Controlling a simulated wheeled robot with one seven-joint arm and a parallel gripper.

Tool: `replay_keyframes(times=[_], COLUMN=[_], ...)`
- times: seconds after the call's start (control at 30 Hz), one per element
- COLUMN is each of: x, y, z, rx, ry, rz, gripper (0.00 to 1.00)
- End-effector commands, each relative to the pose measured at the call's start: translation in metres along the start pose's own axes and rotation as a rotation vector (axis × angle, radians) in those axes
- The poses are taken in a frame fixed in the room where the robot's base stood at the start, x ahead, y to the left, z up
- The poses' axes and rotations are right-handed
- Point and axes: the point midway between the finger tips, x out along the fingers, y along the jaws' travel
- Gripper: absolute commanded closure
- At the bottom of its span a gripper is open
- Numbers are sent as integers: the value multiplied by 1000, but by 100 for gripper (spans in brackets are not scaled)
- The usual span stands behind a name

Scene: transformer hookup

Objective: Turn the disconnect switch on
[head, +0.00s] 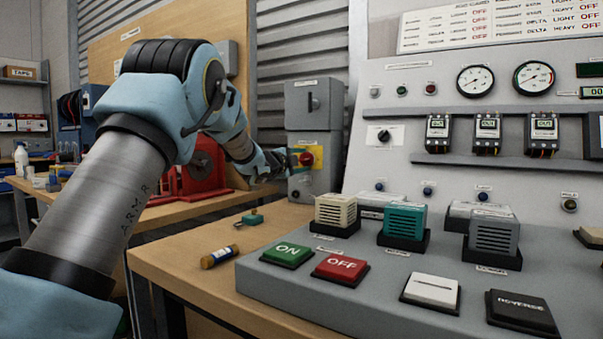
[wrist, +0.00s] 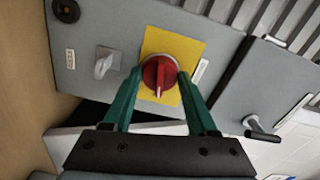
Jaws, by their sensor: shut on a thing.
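The disconnect switch is a red rotary knob (head: 307,159) on a yellow plate, on the front of a grey box in the head view. In the wrist view the red knob (wrist: 160,75) sits between my two teal fingers, its ridge and pale mark pointing toward my gripper. My gripper (wrist: 160,80) is shut on the knob, one finger on each side. In the head view my gripper (head: 297,158) reaches the knob from the left, and its fingers partly hide the yellow plate (wrist: 184,48).
A grey box with a lever handle (head: 314,102) is mounted above the switch box. A small grey key-like handle (wrist: 103,66) and a round black part (wrist: 66,10) are beside the knob. The control console (head: 390,300) with ON and OFF buttons stands to the right.

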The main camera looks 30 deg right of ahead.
Motion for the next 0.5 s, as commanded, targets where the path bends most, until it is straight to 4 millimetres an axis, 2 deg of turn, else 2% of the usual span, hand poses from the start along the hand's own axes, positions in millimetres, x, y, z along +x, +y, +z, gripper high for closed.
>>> replay_keyframes(times=[0.03,0.5], x=[0,0], y=[5,2], z=[1,1], rx=[32,201], ry=[0,-1], rz=[1,3], gripper=[98,98])
